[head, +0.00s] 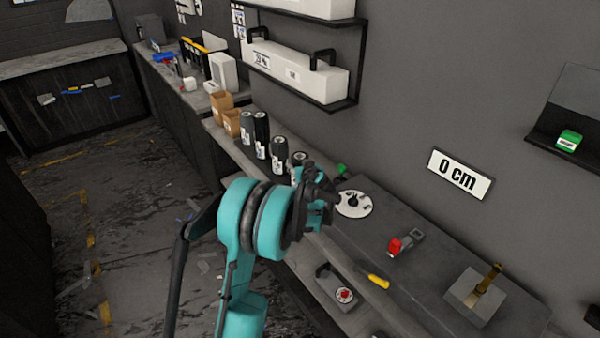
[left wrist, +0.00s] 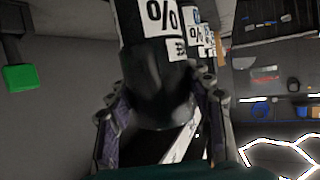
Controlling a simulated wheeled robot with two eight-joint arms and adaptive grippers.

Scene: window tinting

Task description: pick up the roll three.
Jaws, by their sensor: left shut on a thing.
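Several black rolls with white labels stand in a row on the counter in the head view, among them one farther back (head: 262,135) and one nearer (head: 279,155). My left gripper (head: 318,190) is at the near end of this row and partly hides the nearest roll (head: 298,160). In the left wrist view, my left gripper (left wrist: 163,125) has its fingers shut on both sides of a black roll (left wrist: 150,75) with a "%" label. More labelled rolls (left wrist: 197,35) show behind it. I cannot read which number the held roll has. My right gripper is not in view.
Two brown boxes (head: 231,122) stand beyond the rolls. A white disc (head: 353,204), a red tool (head: 400,245) and a yellow-handled tool (head: 378,281) lie to the right. A shelf with a white case (head: 296,72) hangs above. The floor at left is open.

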